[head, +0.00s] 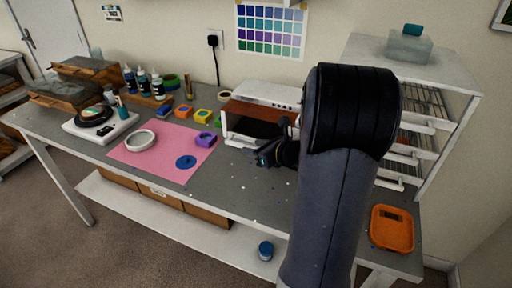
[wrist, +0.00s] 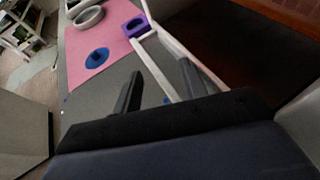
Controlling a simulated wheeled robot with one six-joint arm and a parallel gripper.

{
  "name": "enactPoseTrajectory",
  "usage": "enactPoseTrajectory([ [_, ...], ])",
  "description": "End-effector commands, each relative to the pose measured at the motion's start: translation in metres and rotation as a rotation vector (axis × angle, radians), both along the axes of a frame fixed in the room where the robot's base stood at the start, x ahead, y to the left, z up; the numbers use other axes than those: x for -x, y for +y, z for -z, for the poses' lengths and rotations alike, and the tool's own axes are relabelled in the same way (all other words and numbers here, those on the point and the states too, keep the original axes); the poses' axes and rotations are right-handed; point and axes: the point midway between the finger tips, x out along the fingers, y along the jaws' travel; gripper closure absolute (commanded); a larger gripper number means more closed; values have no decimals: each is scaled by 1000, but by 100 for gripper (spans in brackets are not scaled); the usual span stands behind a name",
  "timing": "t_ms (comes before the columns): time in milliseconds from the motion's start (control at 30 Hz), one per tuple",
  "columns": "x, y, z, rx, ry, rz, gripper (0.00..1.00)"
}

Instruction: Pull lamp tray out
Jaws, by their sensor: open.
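The UV lamp (head: 268,93) is a white box at the back middle of the bench, with a red-brown panel and a dark opening below its top. A white bar, seemingly the lamp tray's front edge or handle (head: 240,144), runs low along its front. In the wrist view white bars (wrist: 155,62) run down from beside a purple mould towards my fingers. My gripper (head: 264,158) is in front of the lamp, close to the bar. In the wrist view my gripper (wrist: 160,86) has its two dark fingers apart. The bar passes between or beneath them; contact cannot be told.
A pink mat (head: 165,150) left of the lamp holds a grey ring, a blue disc (head: 185,162) and a purple mould (head: 206,139). A shelf rack (head: 425,110) stands right, with an orange tray (head: 392,228) before it. The grey bench front is mostly clear.

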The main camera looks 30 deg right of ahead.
Motion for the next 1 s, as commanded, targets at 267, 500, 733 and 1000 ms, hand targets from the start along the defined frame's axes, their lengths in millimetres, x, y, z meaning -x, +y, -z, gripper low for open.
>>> enactPoseTrajectory([
  [267,0,0,0,0,0,0,76],
  [500,0,0,0,0,0,0,95],
  [733,0,0,0,-1,1,0,100],
  [1000,5,6,2,-2,0,1,100],
])
